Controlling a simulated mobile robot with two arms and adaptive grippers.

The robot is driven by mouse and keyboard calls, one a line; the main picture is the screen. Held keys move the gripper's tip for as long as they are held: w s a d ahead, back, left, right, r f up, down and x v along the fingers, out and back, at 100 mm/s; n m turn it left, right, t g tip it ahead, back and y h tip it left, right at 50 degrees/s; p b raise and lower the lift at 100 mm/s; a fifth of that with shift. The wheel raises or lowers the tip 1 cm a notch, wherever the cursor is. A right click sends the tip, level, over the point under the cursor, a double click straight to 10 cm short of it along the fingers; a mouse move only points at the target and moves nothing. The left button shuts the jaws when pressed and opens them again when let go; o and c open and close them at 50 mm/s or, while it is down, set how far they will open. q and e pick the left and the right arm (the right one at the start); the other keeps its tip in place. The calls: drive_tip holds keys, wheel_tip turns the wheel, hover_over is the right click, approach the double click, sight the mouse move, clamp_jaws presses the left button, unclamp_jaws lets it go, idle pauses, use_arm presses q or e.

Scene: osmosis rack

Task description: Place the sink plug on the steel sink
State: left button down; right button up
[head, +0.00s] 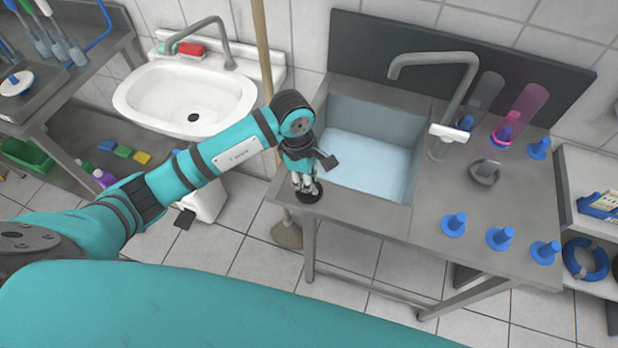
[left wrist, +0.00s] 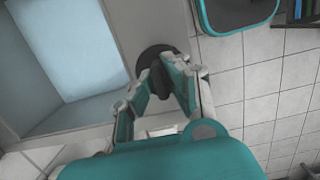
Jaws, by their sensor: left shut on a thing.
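The sink plug (head: 309,193) is a dark round disc at the tips of my left gripper (head: 304,182). In the left wrist view the plug (left wrist: 151,57) shows between and just beyond the fingers (left wrist: 158,78), which are shut on it. The steel sink (head: 288,209) has a deep basin holding pale blue water. The gripper and plug are over the sink's front left rim, left of the water. I cannot tell whether the plug touches the rim. My right gripper is not in view.
A grey tap (head: 438,58) arches over the sink. The steel counter (head: 420,225) to the right bears several blue pegs, a grey ring-like piece (head: 485,172) and two clear tubes, one pink (head: 522,112). A white basin (head: 190,97) stands left.

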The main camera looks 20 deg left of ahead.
use_arm(q)
drive_tip(key=shift+f, duration=0.15)
drive_tip(key=c, duration=1.4)
unclamp_jaws()
drive_tip(key=shift+o, duration=0.2)
drive_tip(key=shift+r, duration=0.35)
wheel_tip(320, 180, up, 12)
drive_tip(key=a+b, duration=0.1)
drive_tip(key=b, duration=0.3)
drive_tip(key=shift+a+f, duration=0.2)
drive_tip(key=shift+a, duration=0.2)
drive_tip(key=shift+d, duration=0.1)
